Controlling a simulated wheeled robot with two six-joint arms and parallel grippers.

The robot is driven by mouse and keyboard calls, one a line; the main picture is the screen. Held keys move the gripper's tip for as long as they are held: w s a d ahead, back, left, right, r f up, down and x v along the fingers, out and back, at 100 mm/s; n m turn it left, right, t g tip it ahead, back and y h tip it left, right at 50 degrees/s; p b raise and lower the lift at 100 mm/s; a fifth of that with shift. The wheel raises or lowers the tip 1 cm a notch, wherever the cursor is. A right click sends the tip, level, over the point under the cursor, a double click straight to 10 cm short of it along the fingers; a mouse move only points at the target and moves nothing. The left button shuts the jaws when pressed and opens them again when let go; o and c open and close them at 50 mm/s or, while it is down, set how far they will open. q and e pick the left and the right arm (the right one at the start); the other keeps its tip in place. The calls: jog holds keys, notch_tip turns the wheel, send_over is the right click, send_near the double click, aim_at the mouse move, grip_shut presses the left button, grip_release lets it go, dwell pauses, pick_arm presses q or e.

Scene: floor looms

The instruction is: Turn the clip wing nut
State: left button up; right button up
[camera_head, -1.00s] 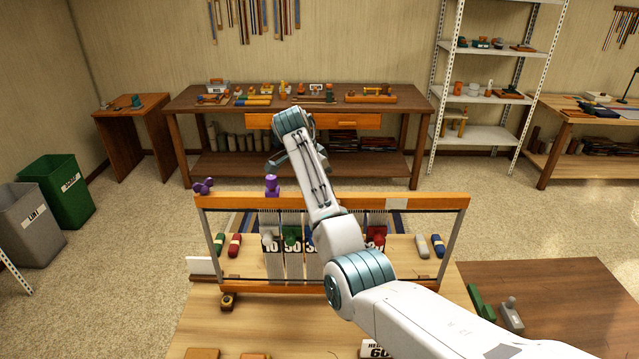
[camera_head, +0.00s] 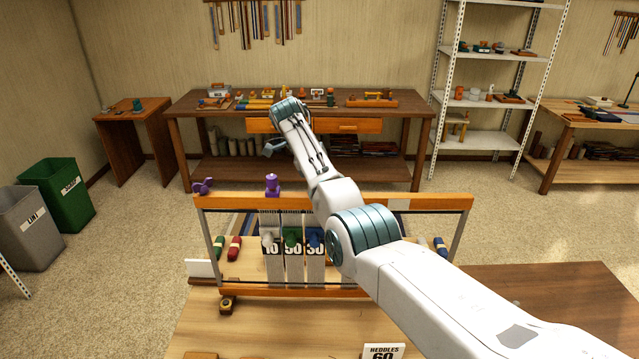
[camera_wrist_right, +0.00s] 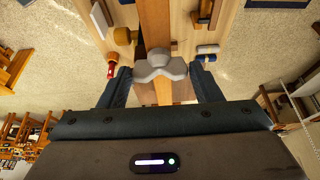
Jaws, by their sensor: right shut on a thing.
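In the right wrist view, a grey wing nut (camera_wrist_right: 160,68) with two spread wings sits over a wooden beam (camera_wrist_right: 156,22). My right gripper (camera_wrist_right: 160,77) is shut on it, with one dark finger at either side. In the head view my right arm reaches over the loom (camera_head: 430,202), and part of my right gripper (camera_head: 273,147) shows beyond its top beam. The fingertips and the grey nut are hidden there. Two purple pieces, one at the beam's left end (camera_head: 203,186) and one further right (camera_head: 272,184), stand at the top beam. My left gripper is out of view.
Grey, green and blue pieces with labels 10, 50 and 30 (camera_head: 291,247) hang in the loom. Red (camera_head: 235,248) and blue shuttles lie beside them. A workbench (camera_head: 190,103) stands behind, with open floor between. A heddles sign (camera_head: 384,351) is at the front.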

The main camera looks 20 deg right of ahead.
dwell(0.4)
jog(key=o, duration=1)
jog(key=shift+d, duration=0.1)
